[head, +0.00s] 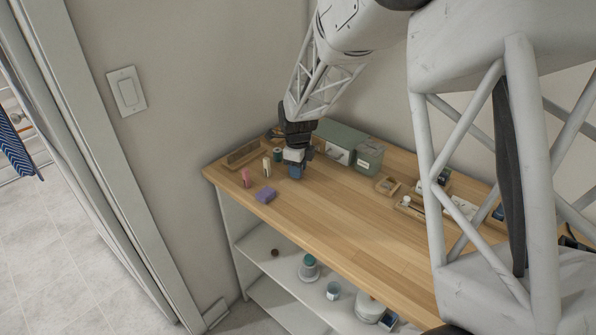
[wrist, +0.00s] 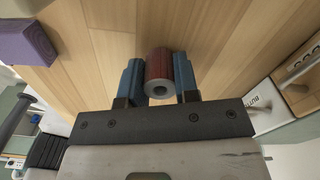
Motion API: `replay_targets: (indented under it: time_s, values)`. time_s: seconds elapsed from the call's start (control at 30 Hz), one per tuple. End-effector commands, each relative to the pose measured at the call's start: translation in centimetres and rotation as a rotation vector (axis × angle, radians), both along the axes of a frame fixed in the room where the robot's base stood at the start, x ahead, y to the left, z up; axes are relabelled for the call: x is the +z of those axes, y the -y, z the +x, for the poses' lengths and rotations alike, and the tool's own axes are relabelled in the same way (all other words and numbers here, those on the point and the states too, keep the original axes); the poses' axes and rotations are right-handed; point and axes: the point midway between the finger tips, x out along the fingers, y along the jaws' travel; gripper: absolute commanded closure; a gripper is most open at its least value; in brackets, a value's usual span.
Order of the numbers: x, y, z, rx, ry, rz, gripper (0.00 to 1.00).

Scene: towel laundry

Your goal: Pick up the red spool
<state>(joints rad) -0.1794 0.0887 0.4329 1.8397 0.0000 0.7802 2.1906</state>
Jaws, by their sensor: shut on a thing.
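The red spool (wrist: 158,66) shows in the wrist view, a dark red cylinder with a pale grey end and a hole in it. It sits between the two blue fingers of my gripper (wrist: 159,80), which is shut on it. The wooden tabletop lies right behind the spool; I cannot tell whether the spool touches it. In the head view my gripper (head: 295,172) is low over the far left part of the table, and the spool is hidden there behind the fingers.
On the wooden table (head: 340,220), a purple block (head: 265,195), a pink item (head: 246,177) and a cream item (head: 267,167) stand left of my gripper. Green-grey boxes (head: 369,157) stand behind it. Small wooden trays (head: 388,186) lie to the right. The front middle is clear.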

Motion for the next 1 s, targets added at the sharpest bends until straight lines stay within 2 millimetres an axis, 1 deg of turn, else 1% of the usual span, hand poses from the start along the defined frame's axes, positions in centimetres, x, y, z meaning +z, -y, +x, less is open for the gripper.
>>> replay_targets:
  time_s: [0.27,0.43,0.57,0.73,1.0]
  values:
    - [0.1,0.0,0.0,0.000,0.000,0.000,0.93]
    - [0.6,0.0,0.0,0.000,0.001,0.000,0.93]
    - [1.6,0.0,0.0,0.000,0.002,0.000,0.93]
    - [3.9,0.0,0.1,0.000,0.003,0.001,0.93]
    - [3.9,0.7,-3.7,0.000,0.000,0.000,0.93]
